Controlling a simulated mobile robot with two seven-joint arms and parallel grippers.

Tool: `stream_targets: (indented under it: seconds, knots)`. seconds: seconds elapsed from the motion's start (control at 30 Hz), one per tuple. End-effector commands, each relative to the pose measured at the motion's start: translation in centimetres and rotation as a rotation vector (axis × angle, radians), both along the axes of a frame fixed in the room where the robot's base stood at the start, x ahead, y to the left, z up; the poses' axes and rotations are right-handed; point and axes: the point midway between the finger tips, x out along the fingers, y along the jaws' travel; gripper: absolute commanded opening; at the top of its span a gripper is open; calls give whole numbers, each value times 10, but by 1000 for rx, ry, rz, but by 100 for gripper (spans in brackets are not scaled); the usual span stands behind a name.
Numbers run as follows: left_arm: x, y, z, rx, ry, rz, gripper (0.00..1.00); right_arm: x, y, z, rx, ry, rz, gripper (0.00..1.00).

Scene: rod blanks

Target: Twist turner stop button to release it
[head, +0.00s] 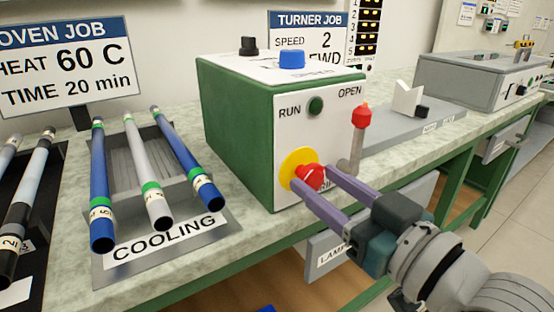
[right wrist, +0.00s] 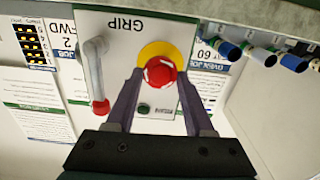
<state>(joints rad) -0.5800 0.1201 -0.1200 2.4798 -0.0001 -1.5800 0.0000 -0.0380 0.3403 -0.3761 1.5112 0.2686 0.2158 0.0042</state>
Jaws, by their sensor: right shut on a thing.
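The turner (head: 240,130) is a green box with a white front panel, standing on the bench. Its red stop button (head: 309,177) sits on a yellow disc (head: 295,162) low on that panel. The button also shows in the right wrist view (right wrist: 160,72), between my fingertips. My right gripper (head: 313,178) is shut on the stop button, one finger on each side of it. The finger covers part of the GRIP label in the head view. My left gripper is not in view.
A lever with a red knob (head: 361,116) stands just right of the stop button. A green RUN button (head: 316,105) is above it. A cooling rack (head: 115,262) with three rods is at the left. A grey machine (head: 470,78) stands farther right.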

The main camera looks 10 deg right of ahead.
Motion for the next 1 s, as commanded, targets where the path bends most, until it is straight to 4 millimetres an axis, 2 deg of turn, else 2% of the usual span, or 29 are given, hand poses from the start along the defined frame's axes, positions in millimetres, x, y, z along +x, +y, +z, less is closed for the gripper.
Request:
stream_targets:
  seconds: [0.1, 0.3, 0.33, 0.57, 0.87, 1.0]
  knots:
    - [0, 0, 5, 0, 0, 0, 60, 0, 0, 2, 56, 19, 0, 0]
    - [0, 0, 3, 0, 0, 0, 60, 0, 0, 1, 56, 19, 0, 0]
    - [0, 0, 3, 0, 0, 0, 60, 0, 0, 1, 56, 19, 0, 56]
    - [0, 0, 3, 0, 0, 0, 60, 0, 0, 0, 56, 19, 0, 82]
    - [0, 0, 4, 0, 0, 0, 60, -2, -1, 0, 55, 21, 0, 84]
    - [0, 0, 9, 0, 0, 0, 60, -18, -6, 0, 55, 24, 0, 84]
